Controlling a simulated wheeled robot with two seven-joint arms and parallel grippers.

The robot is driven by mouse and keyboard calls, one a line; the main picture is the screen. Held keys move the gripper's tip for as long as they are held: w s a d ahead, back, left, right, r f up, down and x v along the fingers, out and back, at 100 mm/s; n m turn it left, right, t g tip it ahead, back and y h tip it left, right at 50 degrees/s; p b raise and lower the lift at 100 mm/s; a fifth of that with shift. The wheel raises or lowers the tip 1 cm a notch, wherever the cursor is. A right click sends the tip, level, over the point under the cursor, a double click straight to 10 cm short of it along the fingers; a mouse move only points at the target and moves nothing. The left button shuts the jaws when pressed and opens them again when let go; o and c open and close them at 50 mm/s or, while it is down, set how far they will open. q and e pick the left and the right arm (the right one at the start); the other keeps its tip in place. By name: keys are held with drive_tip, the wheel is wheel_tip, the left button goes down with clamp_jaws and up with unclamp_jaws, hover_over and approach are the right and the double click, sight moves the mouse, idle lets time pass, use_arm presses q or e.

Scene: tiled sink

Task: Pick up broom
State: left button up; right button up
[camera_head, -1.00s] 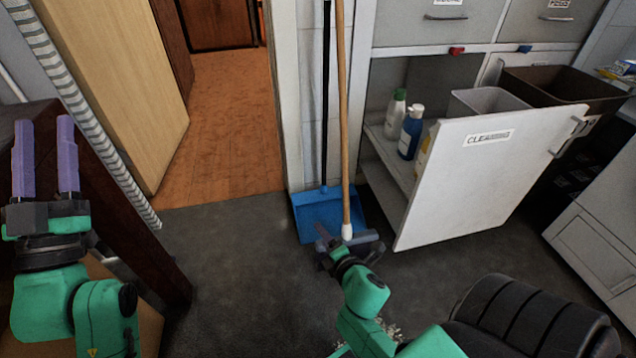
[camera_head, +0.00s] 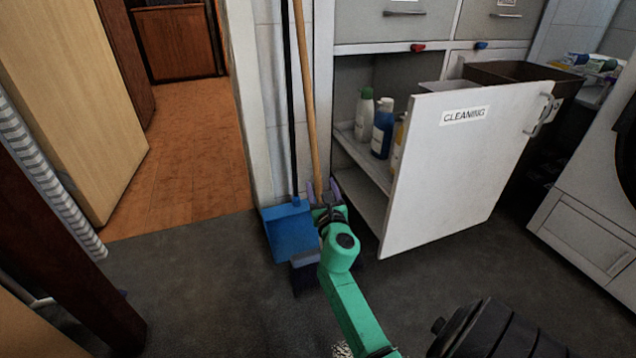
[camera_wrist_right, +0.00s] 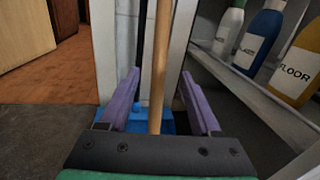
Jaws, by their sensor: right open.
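The broom (camera_head: 304,80) has a long wooden handle and leans upright against the wall edge beside the open cabinet. Its handle also shows in the right wrist view (camera_wrist_right: 160,70), running between the two purple fingers. My right gripper (camera_head: 322,190) is open around the lower part of the handle, with a finger on each side; in the right wrist view (camera_wrist_right: 160,98) gaps show between the fingers and the handle. My left gripper is out of view.
A blue dustpan (camera_head: 290,232) with a black handle stands just left of the broom. The open white cabinet door (camera_head: 455,170) marked CLEANING juts out at right. Bottles (camera_head: 382,128) stand on the shelf behind it. Dark floor is clear at left.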

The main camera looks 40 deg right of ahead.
drive_tip(key=x, duration=0.3)
drive_tip(key=shift+a, duration=0.1)
clamp_jaws()
idle(1.1)
